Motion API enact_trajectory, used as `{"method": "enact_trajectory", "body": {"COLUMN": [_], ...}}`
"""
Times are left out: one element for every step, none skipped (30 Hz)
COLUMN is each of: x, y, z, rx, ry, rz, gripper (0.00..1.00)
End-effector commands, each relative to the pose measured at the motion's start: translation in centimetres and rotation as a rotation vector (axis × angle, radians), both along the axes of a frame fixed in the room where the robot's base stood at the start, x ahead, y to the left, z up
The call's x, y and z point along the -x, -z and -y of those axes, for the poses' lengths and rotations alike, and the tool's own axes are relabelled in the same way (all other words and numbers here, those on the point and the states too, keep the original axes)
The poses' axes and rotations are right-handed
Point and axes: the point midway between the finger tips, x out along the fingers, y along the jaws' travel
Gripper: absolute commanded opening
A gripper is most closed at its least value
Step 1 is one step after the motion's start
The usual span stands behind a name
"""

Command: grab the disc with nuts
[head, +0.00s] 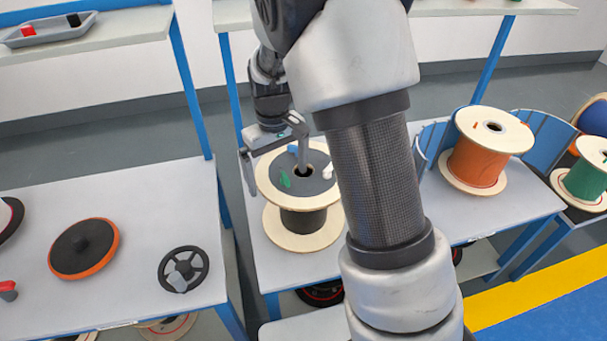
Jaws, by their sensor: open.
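A dark grey disc (312,178) with a center hole lies on top of a pale wooden spool (298,241). It carries a green piece (285,179), a white piece (328,171) and a blue piece (292,149); they may be nuts but are too small to tell. My gripper (277,178) is open at the spool's upper left. One finger is outside the left rim, the other over the disc near the hole. I cannot tell whether either finger touches. My arm hides the spool's right edge.
The left table holds an orange-rimmed black disc (84,248) and a black spoked wheel (183,268). An orange spool (478,160) and blue curved panels (537,142) stand right. A shelf above left bears a grey tray (50,30). Blue posts (190,90) rise behind.

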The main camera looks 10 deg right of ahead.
Motion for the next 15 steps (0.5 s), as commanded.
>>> {"method": "enact_trajectory", "body": {"x": [0.03, 0.04, 0.04, 0.03, 0.02, 0.01, 0.01, 0.01, 0.01, 0.00, 0.02, 0.01, 0.01, 0.01, 0.01], "y": [0.93, 1.19, 1.42, 1.49, 1.50, 1.46, 1.43, 1.42, 1.41, 1.41, 1.41, 1.40, 1.40, 1.40, 1.39], "z": [0.02, 0.04, 0.04, 0.03, 0.03, 0.03, 0.03, 0.03, 0.03, 0.02, 0.02, 0.01, 0.01, 0.01, 0.01], "rx": [0.000, 0.000, 0.000, 0.000, 0.000, 0.000, 0.000, 0.000, 0.000, 0.000, 0.000, 0.000, 0.000, 0.000, 0.000], "ry": [0.001, 0.001, 0.001, 0.001, 0.001, 0.001, 0.001, 0.001, 0.000, 0.000, 0.000, 0.000, 0.000, 0.000, 0.000], "rz": [-0.001, -0.001, -0.001, 0.000, 0.000, 0.001, 0.001, 0.001, 0.001, 0.001, 0.001, 0.001, 0.001, 0.001, 0.001], "gripper": [1.00, 1.00, 1.00, 1.00, 1.00, 1.00, 1.00, 1.00, 1.00, 0.97, 0.92, 0.85, 0.80, 0.75, 0.68]}}
